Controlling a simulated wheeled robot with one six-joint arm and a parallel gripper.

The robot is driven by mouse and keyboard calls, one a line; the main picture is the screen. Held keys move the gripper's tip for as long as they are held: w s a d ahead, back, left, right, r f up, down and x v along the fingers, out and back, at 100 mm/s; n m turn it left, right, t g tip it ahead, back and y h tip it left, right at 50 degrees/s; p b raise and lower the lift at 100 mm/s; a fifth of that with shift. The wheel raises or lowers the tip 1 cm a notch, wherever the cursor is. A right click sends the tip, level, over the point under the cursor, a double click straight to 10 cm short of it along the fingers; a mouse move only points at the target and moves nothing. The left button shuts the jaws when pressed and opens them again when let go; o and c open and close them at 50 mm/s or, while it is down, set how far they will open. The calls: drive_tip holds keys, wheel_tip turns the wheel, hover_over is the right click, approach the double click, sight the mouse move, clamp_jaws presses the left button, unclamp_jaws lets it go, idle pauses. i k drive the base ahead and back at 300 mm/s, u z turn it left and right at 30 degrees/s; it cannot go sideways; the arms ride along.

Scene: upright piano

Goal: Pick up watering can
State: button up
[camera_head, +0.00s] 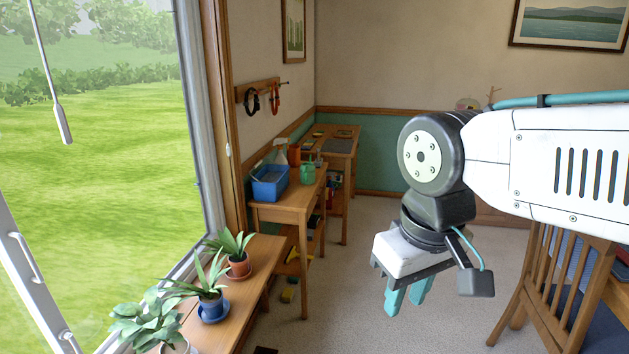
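A small green watering can (307,172) stands on the wooden side table (284,213) by the wall. It is to the right of a blue bin and small in the view. My gripper (404,299) hangs from the arm at the right, pointing down, with two teal fingers. A gap shows between the fingers, with nothing between them. The gripper is well to the right of the watering can in the picture and apart from it.
The blue bin (269,183) holds a spray bottle. Potted plants (212,306) line a low wooden bench (240,293) under the window. A wooden chair (552,290) stands at the lower right. Carpet (350,300) is open in the middle. Small yellow items lie under the side table.

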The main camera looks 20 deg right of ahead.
sight(308, 169)
drive_tip(key=z, duration=0.6)
drive_tip(key=i, duration=0.75)
drive_tip(key=z, duration=0.65)
drive_tip(key=i, duration=0.9)
drive_tip(key=u, duration=0.45)
drive_tip(key=i, duration=0.8)
drive_tip(key=u, duration=1)
drive_tip(key=i, duration=0.35)
drive_tip(key=u, duration=0.35)
